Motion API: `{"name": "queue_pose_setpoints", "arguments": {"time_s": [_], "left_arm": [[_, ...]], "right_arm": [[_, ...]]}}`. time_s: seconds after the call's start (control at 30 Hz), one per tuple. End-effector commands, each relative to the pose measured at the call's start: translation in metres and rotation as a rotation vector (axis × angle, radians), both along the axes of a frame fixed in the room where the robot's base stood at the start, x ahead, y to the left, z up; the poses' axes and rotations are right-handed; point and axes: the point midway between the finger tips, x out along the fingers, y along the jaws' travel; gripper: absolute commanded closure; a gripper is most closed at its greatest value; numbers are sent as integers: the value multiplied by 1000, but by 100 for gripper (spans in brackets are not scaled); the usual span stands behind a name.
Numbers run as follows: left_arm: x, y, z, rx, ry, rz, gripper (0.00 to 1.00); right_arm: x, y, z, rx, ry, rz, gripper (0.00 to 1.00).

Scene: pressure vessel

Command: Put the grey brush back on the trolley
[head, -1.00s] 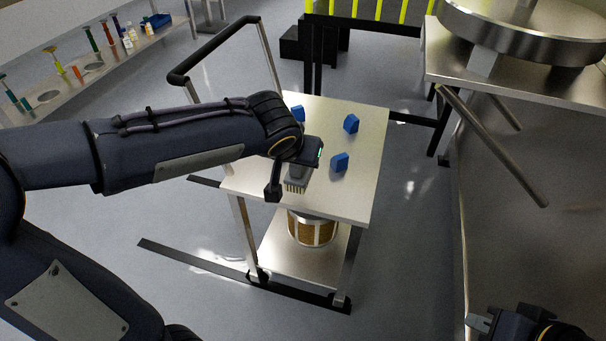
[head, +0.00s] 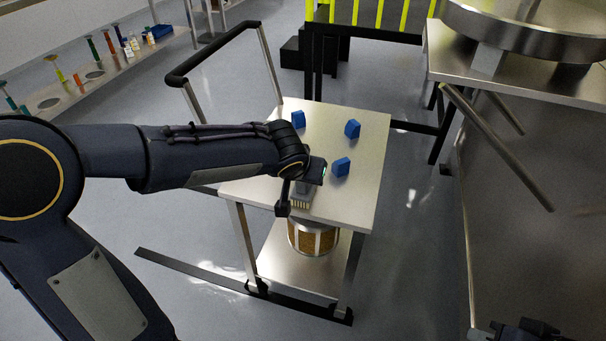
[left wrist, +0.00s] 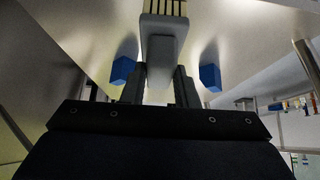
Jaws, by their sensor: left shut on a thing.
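The grey brush (head: 303,196) is in my left gripper (head: 294,194), over the front part of the trolley's top (head: 350,200). The left wrist view shows the grey brush body (left wrist: 160,45) between the two fingers (left wrist: 160,85), with pale bristles at the far end. The gripper is shut on it. I cannot tell whether the brush touches the top. My right gripper (head: 505,331) shows only in part at the bottom right edge, and its fingers are not clear.
Blue blocks stand on the trolley top: one at the back left (head: 298,119), one at the back right (head: 352,129), one near the middle (head: 341,167). A wicker-like drum (head: 313,237) stands on the lower shelf (head: 275,262). A steel vessel stand (head: 530,75) is at right.

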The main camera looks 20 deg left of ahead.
Motion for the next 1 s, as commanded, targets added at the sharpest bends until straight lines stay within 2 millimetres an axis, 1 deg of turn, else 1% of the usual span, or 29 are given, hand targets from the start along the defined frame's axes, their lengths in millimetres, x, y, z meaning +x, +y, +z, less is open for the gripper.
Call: {"name": "queue_pose_setpoints", "arguments": {"time_s": [0.03, 0.07, 0.2, 0.23, 0.47, 0.63, 0.77, 1.0], "left_arm": [[0, 0, -3, 0, -1, 0, 100], [0, 0, -3, 0, -1, 0, 72], [0, 0, -1, 0, 0, 0, 54], [0, 0, -1, 0, 0, 0, 52], [0, 0, -1, 0, 0, 0, 52], [-3, 0, 8, 0, -2, 0, 52], [-16, 0, 29, -1, -5, -1, 52], [-47, 2, 72, -2, -5, 0, 52]], "right_arm": [[0, 0, -4, 0, 0, 0, 100], [0, 0, -3, 0, 0, 0, 100], [0, 0, -2, 0, 0, 0, 100], [0, 0, -2, 0, 0, 0, 100], [0, 0, -2, 0, 0, 0, 100], [0, 0, 5, 0, 0, 0, 100], [0, 0, 13, 0, 0, 0, 100], [0, 0, 29, 0, 0, 0, 100]]}}
